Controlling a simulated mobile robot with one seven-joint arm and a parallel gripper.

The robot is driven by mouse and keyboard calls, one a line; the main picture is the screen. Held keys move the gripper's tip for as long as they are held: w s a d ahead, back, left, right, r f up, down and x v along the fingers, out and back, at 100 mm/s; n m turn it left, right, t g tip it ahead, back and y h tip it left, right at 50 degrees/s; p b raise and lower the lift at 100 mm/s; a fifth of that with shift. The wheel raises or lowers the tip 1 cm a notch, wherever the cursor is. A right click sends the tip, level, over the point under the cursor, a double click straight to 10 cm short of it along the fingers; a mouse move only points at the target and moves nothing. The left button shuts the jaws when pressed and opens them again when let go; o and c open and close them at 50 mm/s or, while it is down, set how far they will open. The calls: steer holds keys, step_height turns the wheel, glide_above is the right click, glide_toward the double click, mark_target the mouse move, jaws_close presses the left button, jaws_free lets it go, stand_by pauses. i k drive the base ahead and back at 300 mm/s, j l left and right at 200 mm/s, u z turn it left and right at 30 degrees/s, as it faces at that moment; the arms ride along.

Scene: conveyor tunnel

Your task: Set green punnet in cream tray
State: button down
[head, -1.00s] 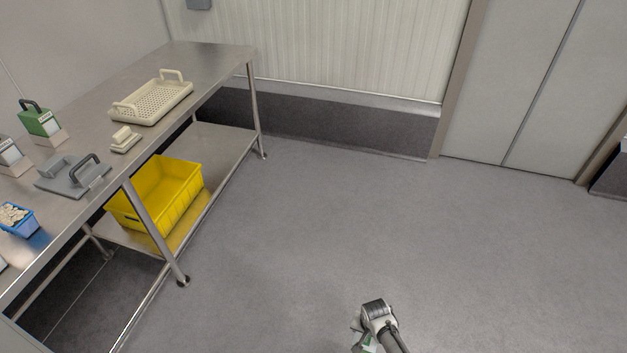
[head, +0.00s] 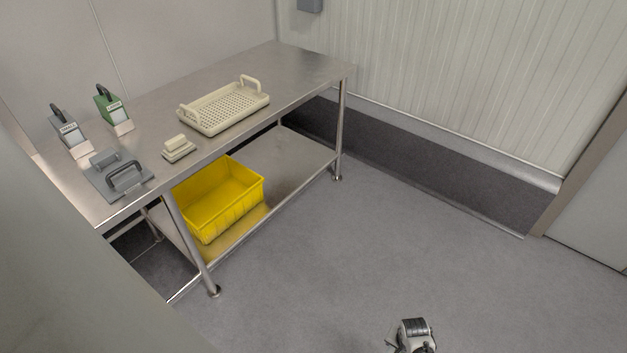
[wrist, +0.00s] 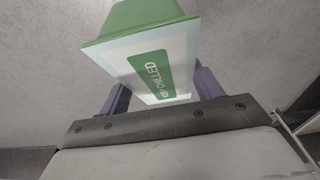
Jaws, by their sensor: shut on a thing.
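My gripper (wrist: 160,88) is shut on the green punnet (wrist: 128,18), with dark purple fingers on either side of it. The punnet has a white face with a green label reading "KEEP CHILLED", and its top is cut off in the wrist view. In the head view only my wrist part shows at the bottom edge, over the floor and away from the table; the punnet is not visible there. The cream tray (head: 229,120) sits on the steel table, with a perforated floor and a raised handle at each end. It looks empty.
A yellow crate (head: 222,210) sits on the lower shelf. Open floor lies right.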

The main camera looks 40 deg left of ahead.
mark_target(235, 108)
steer(key=i+l+u, duration=0.15)
steer(key=i+u, duration=0.25)
steer(key=i+l+u, duration=0.2)
steer(key=u, duration=0.2)
steer(key=i+l+u, duration=0.6)
steer(key=l+u, duration=0.2)
steer(key=i+l+u, duration=0.15)
steer(key=l+u, duration=0.3)
